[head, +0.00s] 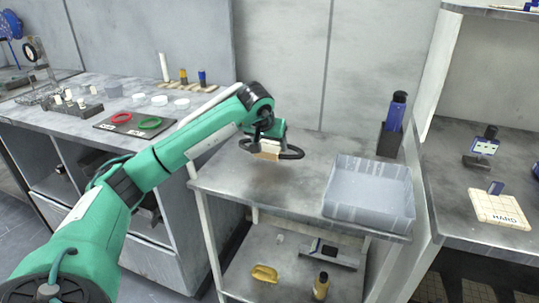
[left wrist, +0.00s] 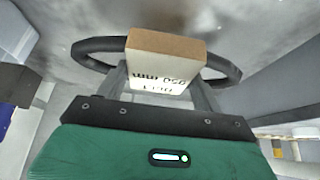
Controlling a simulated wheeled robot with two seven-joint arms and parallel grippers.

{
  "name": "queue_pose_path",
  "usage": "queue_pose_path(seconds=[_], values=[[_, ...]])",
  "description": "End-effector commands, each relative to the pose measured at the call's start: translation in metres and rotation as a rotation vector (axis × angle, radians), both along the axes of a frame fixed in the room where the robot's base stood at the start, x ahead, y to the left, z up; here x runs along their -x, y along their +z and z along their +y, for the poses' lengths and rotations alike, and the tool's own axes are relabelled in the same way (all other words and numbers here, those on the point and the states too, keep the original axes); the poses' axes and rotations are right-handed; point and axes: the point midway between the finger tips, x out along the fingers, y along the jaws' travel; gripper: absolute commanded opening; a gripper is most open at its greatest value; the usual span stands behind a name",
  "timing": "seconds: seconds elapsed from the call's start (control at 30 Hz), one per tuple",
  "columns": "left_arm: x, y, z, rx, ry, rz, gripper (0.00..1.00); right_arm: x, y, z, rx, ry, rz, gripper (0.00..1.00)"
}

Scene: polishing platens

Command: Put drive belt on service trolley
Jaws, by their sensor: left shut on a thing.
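The drive belt (head: 291,154) is a black loop with a pale block-like tag (head: 268,150) on it. My right gripper is not in view.
A grey bin (head: 368,212) stands on the trolley top at right, with a blue-black bottle (head: 394,115) behind it. The lower shelf holds a yellow item (head: 264,273) and a bottle (head: 321,286). The left bench (head: 70,112) carries red and green rings. The trolley's front middle is clear.

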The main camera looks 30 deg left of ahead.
Motion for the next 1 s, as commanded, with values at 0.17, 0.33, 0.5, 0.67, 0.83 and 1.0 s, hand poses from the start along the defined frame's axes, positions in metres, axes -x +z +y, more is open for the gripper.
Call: queue_pose_path(seconds=[0.17, 0.33, 0.5, 0.67, 0.83, 1.0], values=[[0.0, -0.02, 0.0, 0.0, 0.0, 0.001, 0.4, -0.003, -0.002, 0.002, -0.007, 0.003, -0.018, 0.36], [0.0, -0.038, 0.0, 0.001, 0.0, -0.001, 0.4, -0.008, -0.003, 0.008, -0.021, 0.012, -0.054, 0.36], [0.0, -0.037, 0.0, 0.0, 0.0, -0.002, 0.4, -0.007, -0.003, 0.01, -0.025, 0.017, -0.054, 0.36], [0.0, -0.04, 0.0, 0.0, 0.0, -0.002, 0.4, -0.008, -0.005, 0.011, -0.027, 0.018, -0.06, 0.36], [0.0, -0.04, 0.0, 0.0, 0.0, -0.001, 0.9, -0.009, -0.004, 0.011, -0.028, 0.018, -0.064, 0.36], [0.0, -0.04, 0.0, 0.0, 0.0, -0.001, 0.9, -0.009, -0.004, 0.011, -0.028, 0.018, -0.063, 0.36]])
